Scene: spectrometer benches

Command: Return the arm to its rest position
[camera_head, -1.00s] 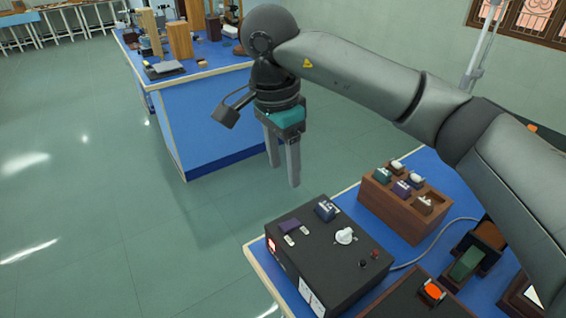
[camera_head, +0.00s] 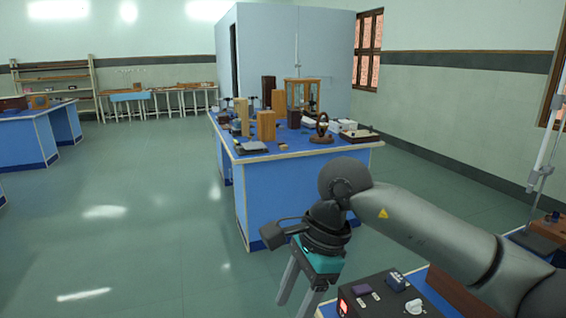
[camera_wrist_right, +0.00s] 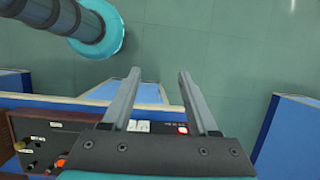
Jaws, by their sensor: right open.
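My right arm (camera_head: 440,228) reaches in from the right of the head view, bent down at the wrist. My right gripper (camera_head: 295,298) points downward beside the left end of the near bench's black instrument box. Its two fingers are apart with nothing between them. In the right wrist view the gripper (camera_wrist_right: 160,76) shows spread fingers over the floor and the bench edge. My left gripper is not in view.
The black instrument box (camera_head: 375,299), with a red display and white knob, stands close right of the gripper. A blue bench (camera_head: 290,195) with wooden blocks and instruments stands beyond. Open green floor (camera_head: 150,210) lies to the left.

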